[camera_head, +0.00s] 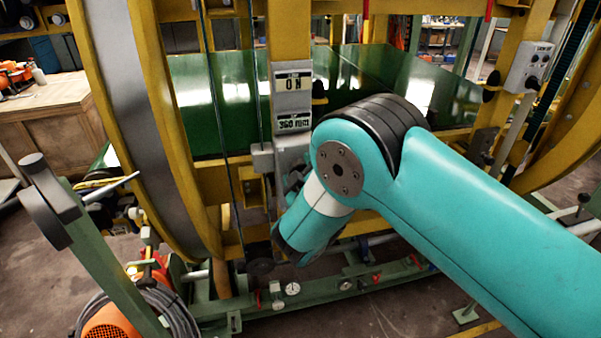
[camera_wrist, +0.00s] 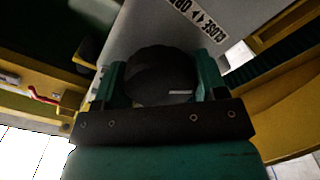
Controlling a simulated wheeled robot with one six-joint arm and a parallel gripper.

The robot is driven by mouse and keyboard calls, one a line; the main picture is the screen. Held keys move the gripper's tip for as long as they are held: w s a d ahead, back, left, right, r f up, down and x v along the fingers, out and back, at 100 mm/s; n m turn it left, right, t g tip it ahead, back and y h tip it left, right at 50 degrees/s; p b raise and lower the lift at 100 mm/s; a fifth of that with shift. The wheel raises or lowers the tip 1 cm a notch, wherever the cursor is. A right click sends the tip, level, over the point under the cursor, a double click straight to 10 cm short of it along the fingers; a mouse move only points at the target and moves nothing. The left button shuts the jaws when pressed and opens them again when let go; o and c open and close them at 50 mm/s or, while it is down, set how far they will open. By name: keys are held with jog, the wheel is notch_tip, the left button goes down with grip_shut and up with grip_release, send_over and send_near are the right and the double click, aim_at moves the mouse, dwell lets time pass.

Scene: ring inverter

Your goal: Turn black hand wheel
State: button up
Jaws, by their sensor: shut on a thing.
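The black hand wheel (camera_wrist: 158,84) sits in the middle of the wrist view, in front of a grey panel (camera_wrist: 150,28) with a label reading OPEN and CLOSE with arrows. My gripper (camera_wrist: 160,66) has one teal finger on each side of the wheel and is shut on it. A small light mark shows on the wheel's right side. In the head view my teal arm reaches to the lower part of the grey labelled column (camera_head: 291,100). There my arm and wrist largely hide the wheel and fingertips.
A large yellow and grey ring frame (camera_head: 135,95) stands around a green panel (camera_head: 195,85). Thin cables hang left of the column. A green post (camera_head: 70,235) stands at the left front, and a green base rail with gauges (camera_head: 292,288) runs below. A red handle (camera_wrist: 42,95) shows left in the wrist view.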

jog(key=shift+f+b, duration=0.2)
jog(key=shift+b, duration=0.2)
jog(key=m+b, duration=0.1)
jog(key=b, duration=0.1)
jog(key=m+b, duration=0.2)
jog(key=b, duration=0.1)
jog(key=shift+f+b, duration=0.25)
jog(key=shift+b, duration=0.1)
jog(key=m+b, duration=0.2)
jog(key=b, duration=0.3)
jog(key=shift+m, duration=0.4)
jog(key=m+b, duration=0.3)
jog(key=b, duration=0.4)
jog(key=shift+r+m+b, duration=0.15)
jog(key=shift+m+b, duration=0.25)
jog(key=shift+r+m+b, duration=0.2)
jog(key=shift+m+b, duration=0.5)
jog(key=shift+b, duration=0.5)
jog(key=shift+r, duration=0.1)
jog(key=o, duration=0.9)
jog(key=shift+o, duration=0.2)
